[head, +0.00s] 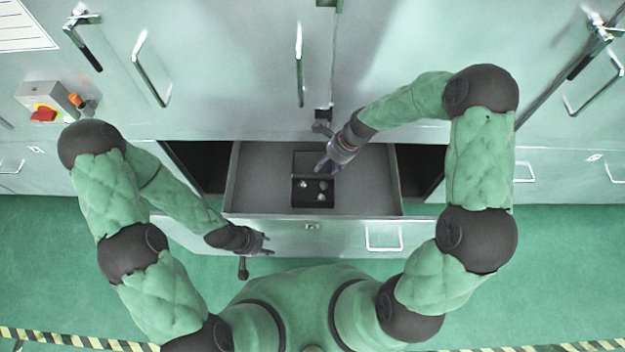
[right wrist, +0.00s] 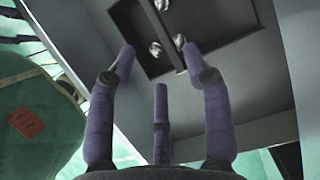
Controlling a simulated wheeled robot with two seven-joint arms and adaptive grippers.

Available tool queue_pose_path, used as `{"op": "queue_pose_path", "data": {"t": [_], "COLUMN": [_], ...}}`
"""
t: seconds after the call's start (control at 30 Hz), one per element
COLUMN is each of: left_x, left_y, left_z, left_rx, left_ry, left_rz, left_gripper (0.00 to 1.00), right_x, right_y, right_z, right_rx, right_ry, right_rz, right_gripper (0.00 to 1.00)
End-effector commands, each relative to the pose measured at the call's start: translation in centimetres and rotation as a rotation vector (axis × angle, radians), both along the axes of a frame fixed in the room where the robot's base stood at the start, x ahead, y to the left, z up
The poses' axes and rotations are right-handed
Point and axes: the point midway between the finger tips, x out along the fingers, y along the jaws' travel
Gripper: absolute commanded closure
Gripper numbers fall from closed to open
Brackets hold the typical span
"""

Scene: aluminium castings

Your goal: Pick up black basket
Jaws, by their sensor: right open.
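The black basket (head: 313,205) stands in the open drawer. It has a divider, and several small shiny metal castings lie in its near compartment; the far one is partly hidden by my right gripper. My right gripper (head: 325,164) is open over the basket. In the right wrist view the basket (right wrist: 218,22) is at the top, and the spread purple fingers of my right gripper (right wrist: 159,52) point at its divider. I cannot tell whether they touch it. My left gripper (head: 268,244) looks open and empty, in front of the drawer, apart from the basket.
The grey drawer (head: 262,187) is pulled out from the green cabinet, with bare floor around the basket. Its front has a handle (head: 384,248). A control box with a red switch (head: 43,114) is at the left. Striped tape (head: 60,338) marks the green floor.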

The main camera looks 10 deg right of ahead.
Motion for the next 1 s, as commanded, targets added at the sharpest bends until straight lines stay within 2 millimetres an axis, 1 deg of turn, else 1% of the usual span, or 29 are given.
{"op": "queue_pose_path", "data": {"t": [0.17,0.33,0.4,0.57,0.67,0.8,0.9,1.0], "left_x": [0.0,0.0,0.0,0.0,0.0,0.0,0.0,0.0], "left_y": [0.0,0.0,0.0,0.0,0.0,0.0,0.0,0.0], "left_z": [-0.7,-1.5,-1.7,-2.0,-2.7,-3.8,-4.2,-4.3], "left_rx": [0.000,0.000,0.000,0.000,0.000,0.000,0.000,0.000], "left_ry": [0.000,0.000,0.000,0.000,0.000,0.000,0.000,0.000], "left_rz": [0.000,0.000,0.000,0.000,0.000,0.000,0.000,0.000], "left_gripper": [0.60,0.60,0.60,0.60,0.60,0.60,0.60,0.60], "right_x": [0.1,0.3,0.3,0.4,0.5,0.5,0.6,0.7], "right_y": [0.8,1.7,2.0,2.4,2.9,3.9,4.3,4.5], "right_z": [-1.8,-4.2,-4.8,-5.5,-6.5,-8.4,-9.4,-9.6], "right_rx": [0.000,0.000,0.000,0.000,0.000,0.000,0.000,0.000], "right_ry": [0.002,0.002,0.001,0.000,0.001,0.001,0.002,0.000], "right_rz": [0.002,0.002,0.002,0.001,0.003,0.003,0.002,0.001], "right_gripper": [0.50,0.50,0.50,0.50,0.50,0.50,0.50,0.50]}}
